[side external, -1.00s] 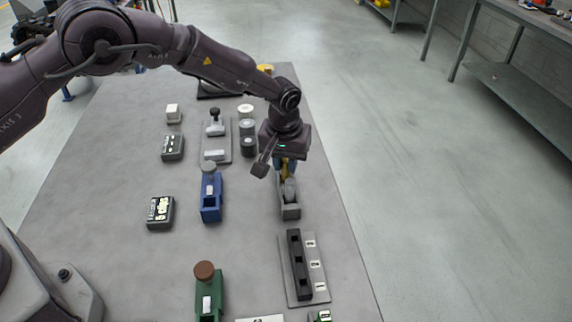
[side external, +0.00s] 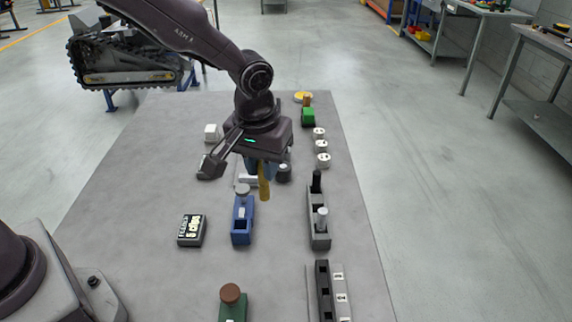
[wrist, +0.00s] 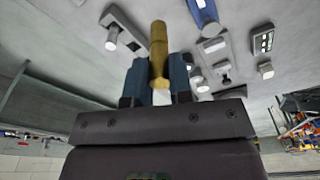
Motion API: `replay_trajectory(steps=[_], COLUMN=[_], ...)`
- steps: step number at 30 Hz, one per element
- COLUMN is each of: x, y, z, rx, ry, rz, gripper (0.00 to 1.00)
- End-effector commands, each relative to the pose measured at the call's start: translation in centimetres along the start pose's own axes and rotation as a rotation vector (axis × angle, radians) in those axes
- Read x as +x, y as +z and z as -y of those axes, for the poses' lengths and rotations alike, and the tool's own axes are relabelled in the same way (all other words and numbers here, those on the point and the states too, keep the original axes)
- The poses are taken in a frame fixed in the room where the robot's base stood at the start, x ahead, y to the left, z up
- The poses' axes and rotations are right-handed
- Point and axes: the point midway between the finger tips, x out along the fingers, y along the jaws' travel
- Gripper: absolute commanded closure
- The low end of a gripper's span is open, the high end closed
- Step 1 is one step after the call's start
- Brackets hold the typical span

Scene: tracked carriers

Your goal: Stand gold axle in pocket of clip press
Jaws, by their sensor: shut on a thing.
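The gold axle (side external: 264,186) hangs roughly upright from my gripper (side external: 258,168), clear of the fixtures. In the wrist view the axle (wrist: 158,42) sits between the two blue fingers of my gripper (wrist: 159,75), which are shut on it. No label names the clip press in these frames, so I cannot tell which fixture it is. A blue fixture (side external: 242,232) with a grey knob stands just below and left of the axle in the side view. A grey fixture (side external: 318,238) with a black post and a pale cylinder stands to the right. Their pockets are hard to make out.
A dark box (side external: 192,231) marked "5 clips" lies left of the blue fixture. A green fixture (side external: 232,311) with a brown knob stands in front. A numbered rack (side external: 341,295) is at front right. Small white-topped cylinders (side external: 322,160) and a green block (side external: 308,117) line the back right.

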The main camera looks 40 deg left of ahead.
Motion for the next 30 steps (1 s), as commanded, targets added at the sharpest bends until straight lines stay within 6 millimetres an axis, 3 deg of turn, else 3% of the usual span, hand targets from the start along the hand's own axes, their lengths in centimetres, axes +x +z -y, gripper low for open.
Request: replay_trajectory(steps=[3, 9, 12, 30], x=[0.2, 3.1, 4.0, 7.8], y=[0.6, 0.9, 0.9, 1.4], z=[1.3, 4.8, 5.6, 5.7], rx=[-0.001, 0.000, 0.004, 0.006], ry=[-0.002, -0.002, 0.000, 0.001], rz=[0.002, 0.003, 0.001, 0.001], gripper=[1.00, 1.00, 1.00, 1.00])
